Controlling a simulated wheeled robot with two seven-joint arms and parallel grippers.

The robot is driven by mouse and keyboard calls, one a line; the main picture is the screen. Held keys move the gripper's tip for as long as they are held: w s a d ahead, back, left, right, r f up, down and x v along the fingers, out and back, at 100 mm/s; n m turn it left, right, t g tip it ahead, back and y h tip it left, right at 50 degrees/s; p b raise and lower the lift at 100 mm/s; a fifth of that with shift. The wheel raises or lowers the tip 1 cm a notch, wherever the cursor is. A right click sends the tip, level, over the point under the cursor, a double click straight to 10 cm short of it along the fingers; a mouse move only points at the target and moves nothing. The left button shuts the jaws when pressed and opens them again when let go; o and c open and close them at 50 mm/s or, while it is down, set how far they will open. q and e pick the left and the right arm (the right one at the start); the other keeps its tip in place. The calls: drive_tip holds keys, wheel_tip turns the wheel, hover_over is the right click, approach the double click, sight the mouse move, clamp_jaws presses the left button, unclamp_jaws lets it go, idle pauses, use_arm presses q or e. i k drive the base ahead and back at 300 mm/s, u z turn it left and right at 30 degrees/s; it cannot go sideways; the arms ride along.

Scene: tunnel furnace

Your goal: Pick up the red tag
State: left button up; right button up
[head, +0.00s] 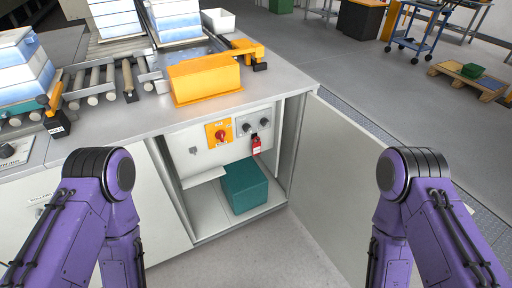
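The red tag (256,145) is small and hangs on the control panel inside the open cabinet, below the dark knobs at the panel's right side. It looks like a lockout tag with a dark upper part. Nothing of mine touches it. My two purple arms come in at the lower left and lower right, with their elbows raised and their lower links running down out of the picture. Neither gripper shows in the head view.
The cabinet door (345,180) stands open to the right. A red switch on a yellow plate (220,134) is left of the tag. A teal box (244,186) sits on the cabinet floor. Above are the grey worktop (135,117), a yellow block (205,80) and a roller conveyor (100,84).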

sight(256, 146)
drive_tip(key=k, duration=0.2)
drive_tip(key=u, duration=0.75)
drive_tip(key=i, duration=0.85)
